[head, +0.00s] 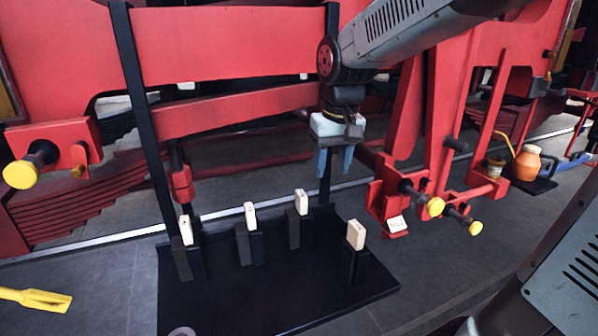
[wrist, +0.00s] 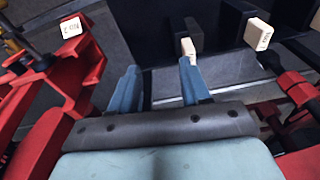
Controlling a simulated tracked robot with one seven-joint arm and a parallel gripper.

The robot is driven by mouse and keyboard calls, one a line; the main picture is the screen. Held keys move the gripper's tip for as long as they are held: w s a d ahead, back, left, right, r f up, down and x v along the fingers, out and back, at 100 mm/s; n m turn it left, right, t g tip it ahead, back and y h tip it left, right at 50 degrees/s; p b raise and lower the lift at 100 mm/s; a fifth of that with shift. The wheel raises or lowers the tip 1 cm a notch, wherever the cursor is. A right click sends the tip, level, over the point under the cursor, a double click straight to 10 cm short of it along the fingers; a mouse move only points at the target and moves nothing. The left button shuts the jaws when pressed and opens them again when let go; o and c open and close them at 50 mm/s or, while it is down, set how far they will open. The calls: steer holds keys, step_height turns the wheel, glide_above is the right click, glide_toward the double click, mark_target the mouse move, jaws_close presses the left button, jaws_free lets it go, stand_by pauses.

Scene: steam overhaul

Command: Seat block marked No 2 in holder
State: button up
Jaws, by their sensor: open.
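Several cream blocks stand in black uprights on a black base plate (head: 285,285): a far-left block (head: 186,230), a second block (head: 250,214), a third block (head: 301,202) and a right block (head: 356,235). Their marks are too small to read surely. A red bracket (head: 376,203) right of the plate carries a cream tag (head: 397,224), which reads "No" and an unclear digit; it also shows in the wrist view (wrist: 72,27). My gripper (head: 334,170) is open and empty above and behind the plate. In the wrist view, a block (wrist: 188,48) lies just beyond the right fingertip.
Red frame beams (head: 220,45) and a black post (head: 142,110) stand behind the plate. Yellow-ended rods (head: 435,206) stick out beside the bracket. An orange jug (head: 526,163) stands far right. A yellow tool (head: 35,299) lies at left. The grey floor in front is clear.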

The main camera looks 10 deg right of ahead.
steer(key=g, duration=0.1)
glide_above(302, 194)
step_height(302, 194, down, 3)
steer(key=shift+d+f+n, duration=0.15)
steer(key=shift+f+n, duration=0.05)
steer(key=shift+n, duration=0.2)
steer(key=shift+w+a+f+g, duration=0.1)
steer(key=shift+a+f+g, duration=0.15)
steer(key=shift+f+g, duration=0.05)
steer(key=shift+f, duration=3.85)
steer(key=shift+c, duration=0.5)
steer(key=shift+f, duration=0.1)
jaws_close()
